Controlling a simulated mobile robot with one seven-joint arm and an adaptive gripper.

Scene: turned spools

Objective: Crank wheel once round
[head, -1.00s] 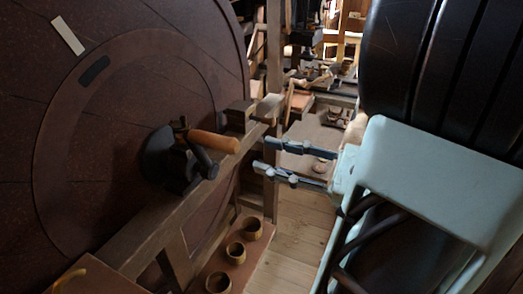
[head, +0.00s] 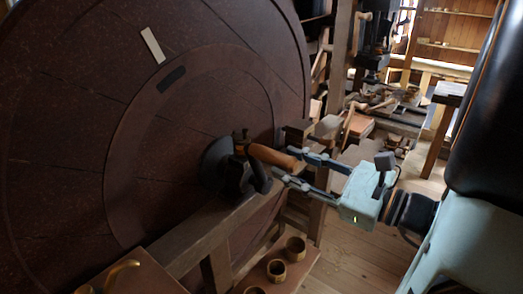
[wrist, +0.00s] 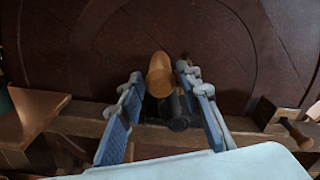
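The big dark brown wheel (head: 70,130) fills the left of the head view, with a pale strip and a dark strip on its face. At its hub is a black crank (head: 228,170) with an orange-brown wooden handle (head: 272,157) pointing toward my gripper. My gripper (head: 290,165) is open, its two fingers near the handle's free end. In the wrist view the handle (wrist: 160,75) lies between and beyond the spread fingers (wrist: 158,88). I cannot tell whether either finger touches it.
A wooden beam (head: 205,235) runs below the crank. Small wooden cups (head: 296,248) stand on a low shelf at the bottom. A cluttered bench (head: 395,108) stands behind; plank floor (head: 350,262) is open at lower right.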

